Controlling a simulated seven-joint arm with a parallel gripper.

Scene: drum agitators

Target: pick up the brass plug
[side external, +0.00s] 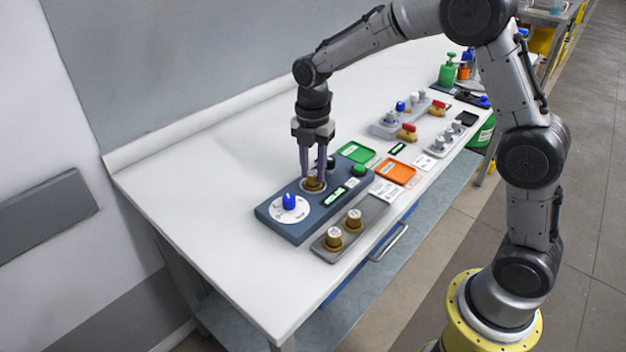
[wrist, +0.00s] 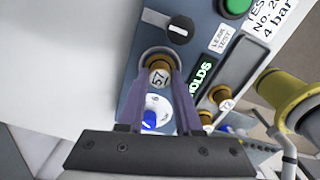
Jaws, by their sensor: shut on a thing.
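A brass plug (side external: 314,185) with a white top sits in the round socket of a blue-grey test unit (side external: 271,217). In the wrist view the plug (wrist: 159,78) has a label that looks like 57. My gripper (side external: 313,177) points down over the unit, its two purple fingers shut on this plug from either side. The plug is upright and still appears to be in or right at the socket; I cannot tell if it is lifted at all. In the wrist view the gripper (wrist: 159,74) partly hides the socket.
The unit has a blue dial (side external: 289,202), a lit display reading HOLDS (wrist: 201,78), a black knob (wrist: 180,29) and a green button (side external: 358,170). Two more brass plugs stand on a grey tray (side external: 375,211) in front. Green and orange trays (side external: 396,172) lie to the right. The table's left is clear.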

